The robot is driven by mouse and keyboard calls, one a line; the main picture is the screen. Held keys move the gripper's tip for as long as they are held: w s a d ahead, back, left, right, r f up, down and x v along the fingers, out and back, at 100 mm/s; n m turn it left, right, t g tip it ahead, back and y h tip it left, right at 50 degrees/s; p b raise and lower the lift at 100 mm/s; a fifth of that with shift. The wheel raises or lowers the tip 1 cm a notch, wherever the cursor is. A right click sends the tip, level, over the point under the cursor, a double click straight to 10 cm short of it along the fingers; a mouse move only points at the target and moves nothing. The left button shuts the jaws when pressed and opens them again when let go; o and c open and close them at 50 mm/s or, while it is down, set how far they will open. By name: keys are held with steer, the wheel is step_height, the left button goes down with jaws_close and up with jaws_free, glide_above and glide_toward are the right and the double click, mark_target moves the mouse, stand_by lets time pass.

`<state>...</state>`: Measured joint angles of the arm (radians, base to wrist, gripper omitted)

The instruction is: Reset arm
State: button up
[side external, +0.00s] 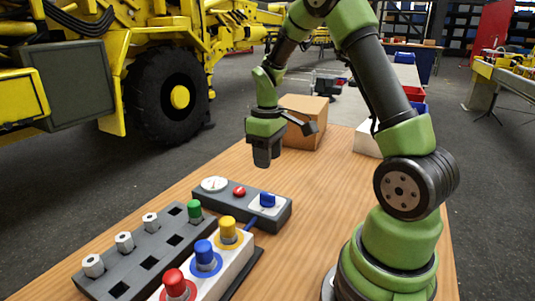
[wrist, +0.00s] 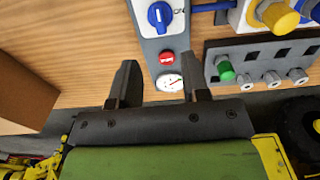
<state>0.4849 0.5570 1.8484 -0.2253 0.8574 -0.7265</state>
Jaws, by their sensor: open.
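My gripper (side external: 265,152) hangs from my green and black arm above the far part of the wooden table, its fingers pointing down. In the wrist view my gripper (wrist: 162,88) shows two dark fingers apart with nothing between them. Below and ahead of it is a grey control box with a round gauge (side external: 214,184), a red button (side external: 239,191) and a blue rotary switch (side external: 267,200). The gauge (wrist: 169,83), red button (wrist: 166,58) and blue switch (wrist: 160,15) also show in the wrist view, apart from the fingers.
A grey rack (side external: 150,252) holds a green plug (side external: 194,211) and several white plugs. A white block carries red (side external: 175,284), blue (side external: 204,252) and yellow (side external: 228,229) knobs. A cardboard box (side external: 304,119) stands behind my gripper. The table's middle (side external: 322,190) is clear.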

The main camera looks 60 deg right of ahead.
steer(key=shift+r, duration=0.15)
steer(key=s+a+r+m+t+y, duration=0.2)
steer(key=s+a+r+m+t, duration=0.2)
steer(key=s+a+r, duration=0.9)
steer(key=a+r+t, duration=0.2)
steer(key=a+t, duration=0.1)
steer(key=a, duration=0.1)
steer(key=shift+a, duration=0.15)
steer(key=shift+s+r, duration=0.1)
stand_by(0.9)
